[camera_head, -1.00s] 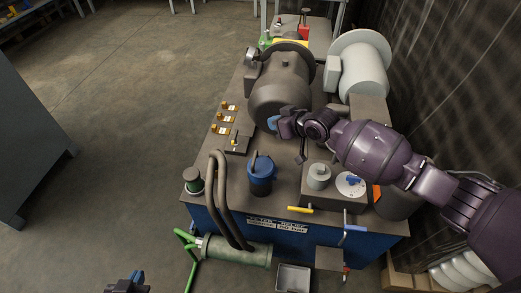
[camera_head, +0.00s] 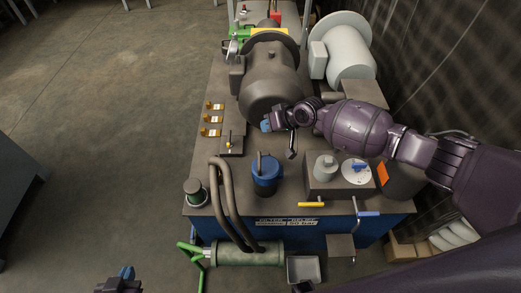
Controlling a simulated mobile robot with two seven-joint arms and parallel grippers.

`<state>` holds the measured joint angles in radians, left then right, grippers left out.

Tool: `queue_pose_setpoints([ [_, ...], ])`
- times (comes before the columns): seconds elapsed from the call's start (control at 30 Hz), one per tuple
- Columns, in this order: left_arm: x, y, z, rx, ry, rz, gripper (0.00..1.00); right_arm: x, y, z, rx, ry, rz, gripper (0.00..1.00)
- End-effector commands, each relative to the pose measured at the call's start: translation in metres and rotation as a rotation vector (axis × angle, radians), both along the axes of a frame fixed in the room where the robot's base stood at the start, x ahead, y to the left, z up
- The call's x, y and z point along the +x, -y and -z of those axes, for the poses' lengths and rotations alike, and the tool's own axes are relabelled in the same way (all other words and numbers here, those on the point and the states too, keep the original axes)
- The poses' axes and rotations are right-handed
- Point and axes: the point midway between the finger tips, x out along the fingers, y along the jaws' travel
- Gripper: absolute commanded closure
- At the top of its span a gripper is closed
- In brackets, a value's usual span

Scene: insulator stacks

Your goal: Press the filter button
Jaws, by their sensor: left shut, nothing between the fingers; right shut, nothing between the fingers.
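A blue filter canister (camera_head: 266,181) with a dark upright handle stands on the brown top of the machine. A label plate with "FILTER" lettering (camera_head: 287,221) is on the blue front face below it. I cannot make out a separate filter button. My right gripper (camera_head: 268,124), with blue fingertips, is shut and empty, beside the lower end of the big brown motor (camera_head: 268,84) and behind the canister. I cannot tell whether it touches the motor. My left gripper (camera_head: 125,274) is at the bottom left edge, low, away from the machine, partly cut off, shut and empty.
Several small orange-and-white parts (camera_head: 211,119) line the left of the machine top. Two dark hoses (camera_head: 224,200) arch down to a green cylinder (camera_head: 240,254). A yellow lever (camera_head: 311,204) and a blue lever (camera_head: 368,213) stick out in front.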

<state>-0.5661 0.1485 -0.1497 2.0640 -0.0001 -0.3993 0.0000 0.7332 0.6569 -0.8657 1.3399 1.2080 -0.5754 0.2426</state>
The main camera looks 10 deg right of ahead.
Motion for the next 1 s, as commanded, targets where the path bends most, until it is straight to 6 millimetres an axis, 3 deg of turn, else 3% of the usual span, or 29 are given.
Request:
queue_pose_setpoints([
  [0.67, -0.004, 0.0, 0.007, -0.001, -0.017, -0.003, 1.0, -0.004, -0.001, 0.005, 0.045, -0.075, 0.041, 1.0],
  [1.0, -0.006, 0.001, 0.019, -0.001, -0.032, 0.0, 1.0, -0.005, 0.0, 0.034, 0.043, -0.08, 0.041, 1.0],
])
